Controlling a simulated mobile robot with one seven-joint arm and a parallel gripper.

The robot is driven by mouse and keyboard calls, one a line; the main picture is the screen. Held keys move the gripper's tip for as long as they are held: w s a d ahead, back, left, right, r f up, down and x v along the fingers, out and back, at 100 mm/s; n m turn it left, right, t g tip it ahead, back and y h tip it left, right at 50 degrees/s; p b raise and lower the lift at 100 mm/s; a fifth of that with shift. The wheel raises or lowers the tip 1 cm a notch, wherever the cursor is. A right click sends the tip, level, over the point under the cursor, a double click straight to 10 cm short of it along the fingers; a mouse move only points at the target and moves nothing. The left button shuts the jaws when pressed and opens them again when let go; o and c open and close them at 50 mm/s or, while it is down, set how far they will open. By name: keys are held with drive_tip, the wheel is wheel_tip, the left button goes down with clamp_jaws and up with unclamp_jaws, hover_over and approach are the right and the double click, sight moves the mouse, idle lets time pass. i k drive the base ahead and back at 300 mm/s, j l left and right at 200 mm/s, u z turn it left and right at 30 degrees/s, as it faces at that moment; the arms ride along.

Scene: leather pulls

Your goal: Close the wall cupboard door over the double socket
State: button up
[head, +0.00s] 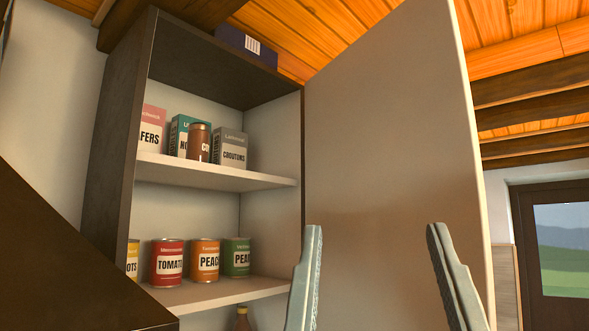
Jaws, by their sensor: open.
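The wall cupboard (120,140) has a dark outer frame and a pale inside with shelves. Its door (390,130) is a plain pale panel, standing wide open on the right side of the cupboard. My gripper (375,240) shows at the lower middle right, its two grey fingers spread apart with nothing between them. The fingers overlap the lower part of the door in the picture; whether they touch it I cannot tell. The double socket is not visible.
Upper shelf (215,172) holds boxes and a brown jar (198,142). Lower shelf (220,292) holds several cans, including a red tomato can (167,263). A bottle top (242,319) shows below. A dark slanted panel (60,265) fills the lower left. A dark box (246,47) sits on top.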

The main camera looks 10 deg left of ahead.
sight(392, 145)
drive_tip(key=u, duration=0.25)
drive_tip(key=i+l+u, duration=0.1)
drive_tip(key=l+u, duration=1.05)
drive_tip(key=k+l+u, duration=0.1)
drive_tip(key=l+u, duration=0.25)
drive_tip(key=k+l, duration=0.1)
drive_tip(key=l, duration=0.3)
drive_tip(key=k+l+u, duration=0.1)
drive_tip(key=l, duration=0.35)
drive_tip(key=k+l, duration=0.15)
drive_tip(key=l, duration=0.25)
drive_tip(key=k+l, duration=0.1)
drive_tip(key=l, duration=0.3)
drive_tip(key=k+l+u, duration=0.1)
drive_tip(key=l, duration=0.3)
drive_tip(key=k+l, duration=0.15)
drive_tip(key=l, duration=0.25)
